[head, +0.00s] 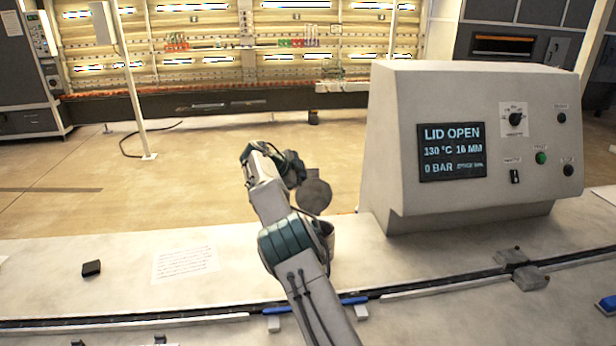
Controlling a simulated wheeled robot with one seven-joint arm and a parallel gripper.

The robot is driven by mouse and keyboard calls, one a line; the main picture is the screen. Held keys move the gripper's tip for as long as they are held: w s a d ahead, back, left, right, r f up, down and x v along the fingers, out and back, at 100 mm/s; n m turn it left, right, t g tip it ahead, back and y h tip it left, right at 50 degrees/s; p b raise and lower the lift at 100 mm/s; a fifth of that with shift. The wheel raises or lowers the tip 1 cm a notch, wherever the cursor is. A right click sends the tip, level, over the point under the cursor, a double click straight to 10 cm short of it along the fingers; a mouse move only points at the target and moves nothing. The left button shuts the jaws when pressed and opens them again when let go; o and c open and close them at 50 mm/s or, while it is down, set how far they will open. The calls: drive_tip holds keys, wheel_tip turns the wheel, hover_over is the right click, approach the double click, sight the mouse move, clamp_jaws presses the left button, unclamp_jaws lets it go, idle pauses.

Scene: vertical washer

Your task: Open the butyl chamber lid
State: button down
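A round grey disc (314,197), seemingly the butyl chamber lid, stands tilted up above the counter, left of the control box. Below it, a pale cylindrical body (329,238), seemingly the chamber, is mostly hidden behind my arm. The control box (400,140) has a dark display (451,151) reading "LID OPEN", "130 °C", "16 MM" and "0 BAR". My gripper (291,170) is dark and sits just above and left of the disc. I cannot tell whether it touches the disc, and its fingers are not clear.
A white counter (90,245) runs across the view, with a paper sheet (185,264) and a small black block (91,268) at left. A dark rail (420,289) crosses the front. Lit racks (220,60) stand far behind open floor.

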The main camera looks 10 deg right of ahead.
drive_tip(key=shift+w+f, duration=0.15)
drive_tip(key=shift+w, duration=0.15)
drive_tip(key=shift+a, duration=0.15)
